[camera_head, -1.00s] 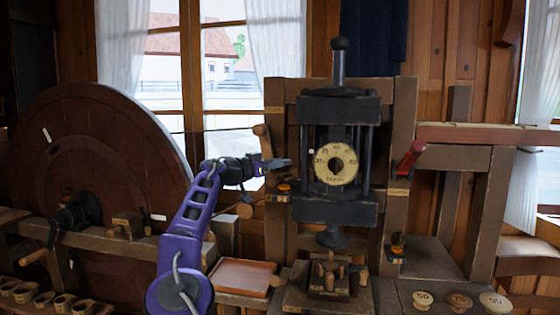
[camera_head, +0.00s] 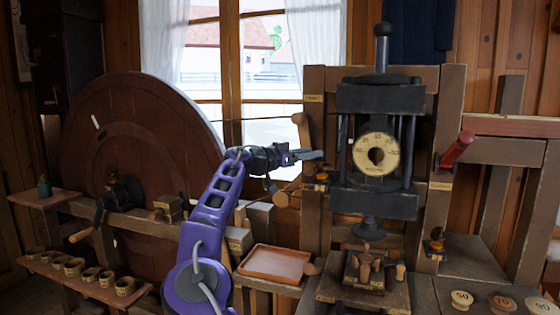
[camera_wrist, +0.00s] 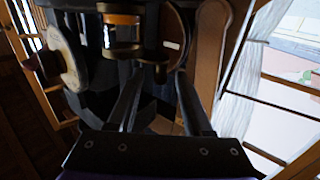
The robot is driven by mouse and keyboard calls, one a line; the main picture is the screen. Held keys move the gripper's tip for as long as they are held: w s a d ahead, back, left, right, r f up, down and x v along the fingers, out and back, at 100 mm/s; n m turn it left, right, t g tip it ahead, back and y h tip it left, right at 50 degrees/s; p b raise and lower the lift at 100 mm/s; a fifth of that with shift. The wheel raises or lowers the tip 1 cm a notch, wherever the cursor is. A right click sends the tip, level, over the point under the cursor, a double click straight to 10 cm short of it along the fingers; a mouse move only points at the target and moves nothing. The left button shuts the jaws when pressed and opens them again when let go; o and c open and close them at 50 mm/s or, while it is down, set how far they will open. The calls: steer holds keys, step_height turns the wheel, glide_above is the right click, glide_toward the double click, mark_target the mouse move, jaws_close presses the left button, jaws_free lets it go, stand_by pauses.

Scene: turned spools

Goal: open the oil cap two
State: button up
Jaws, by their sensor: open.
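Two small amber oil cups show in the head view. One (camera_head: 321,178) sits on the left post of the press, and the other (camera_head: 436,245) sits lower on the right post. I cannot read which is number two. My gripper (camera_head: 308,155) is open and empty, just above and left of the left-post cup. In the wrist view, my gripper's two fingers (camera_wrist: 158,90) are spread apart with nothing between them. An amber glass cup with dark bands (camera_wrist: 122,35) is beyond the fingertips, up and left. I cannot tell whether its lid is open.
The black press with a round dial (camera_head: 376,153) stands right of my gripper, with a red handle (camera_head: 456,150) on its right. A large wooden wheel (camera_head: 135,150) is at the left. A wooden tray (camera_head: 274,264) lies below my arm. Numbered discs (camera_head: 503,303) lie front right.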

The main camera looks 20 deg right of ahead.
steer(key=b+v, duration=0.1)
steer(key=v, duration=1.2)
steer(key=shift+a, duration=0.25)
steer(key=shift+s+r, duration=0.1)
steer(key=shift+r, duration=0.05)
